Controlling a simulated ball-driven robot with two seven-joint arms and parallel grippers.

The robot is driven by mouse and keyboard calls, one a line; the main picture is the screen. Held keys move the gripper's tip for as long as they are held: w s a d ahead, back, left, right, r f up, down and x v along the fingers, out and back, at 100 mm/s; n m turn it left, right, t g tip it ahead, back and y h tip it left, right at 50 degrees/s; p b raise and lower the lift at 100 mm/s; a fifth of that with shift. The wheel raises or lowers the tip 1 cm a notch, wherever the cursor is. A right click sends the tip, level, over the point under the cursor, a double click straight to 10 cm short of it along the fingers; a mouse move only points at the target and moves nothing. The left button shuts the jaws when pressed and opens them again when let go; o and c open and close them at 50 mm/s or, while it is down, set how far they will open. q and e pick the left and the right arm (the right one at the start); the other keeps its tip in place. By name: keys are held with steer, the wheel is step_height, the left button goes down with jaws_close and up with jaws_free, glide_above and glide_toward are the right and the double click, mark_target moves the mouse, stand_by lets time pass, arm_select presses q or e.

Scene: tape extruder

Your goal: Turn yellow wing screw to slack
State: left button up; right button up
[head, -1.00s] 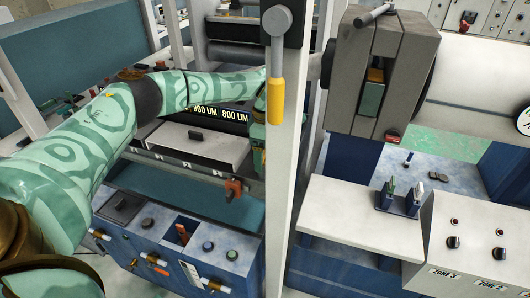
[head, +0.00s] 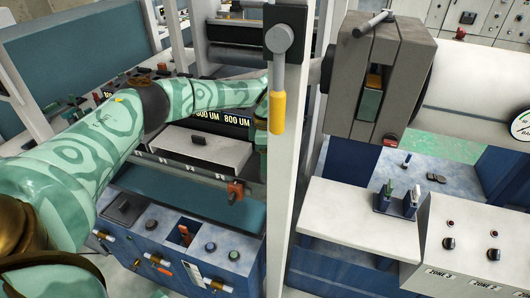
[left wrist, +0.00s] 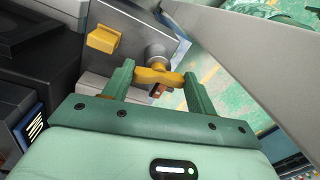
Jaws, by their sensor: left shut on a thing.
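The yellow wing screw (left wrist: 153,76) shows in the left wrist view, on a round grey shaft by a grey metal plate. It sits between the two green fingers of my left gripper (left wrist: 158,76), which is shut on it, with a finger at each end of the wings. In the head view, my left gripper is mostly hidden behind the white upright post (head: 283,190). The wing screw cannot be made out there. My right gripper is in neither view.
A yellow-handled lever (head: 277,112) hangs on the post in front of the left gripper. A yellow block (left wrist: 103,40) is beside the screw. A grey clamp-like housing (head: 375,75) stands right of the post. A blue control box (head: 165,240) lies below the arm.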

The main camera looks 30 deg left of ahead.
arm_select(q)
steer(key=n+p, duration=0.3)
steer(key=shift+r+n, duration=0.25)
steer(key=shift+n, duration=0.15)
steer(key=n+p, duration=0.2)
steer(key=n, duration=0.1)
steer(key=shift+w+a+n+h, duration=0.1)
steer(key=shift+n+h, duration=0.2)
steer(key=n+p, duration=0.3)
steer(key=shift+a+n+t, duration=0.1)
steer(key=shift+n+t, duration=0.2)
steer(key=shift+t, duration=0.1)
steer(key=shift+f+n+p, duration=0.1)
steer(key=shift+n+p, duration=1)
steer(key=shift+n, duration=0.8)
steer(key=shift+a, duration=0.1)
steer(key=o, duration=1)
steer(key=shift+f, duration=0.1)
step_height(320, 180, up, 16)
steer(key=a+p, duration=0.1)
steer(key=p, duration=0.1)
steer(key=shift+s+a, duration=0.15)
steer(key=shift+s, duration=0.05)
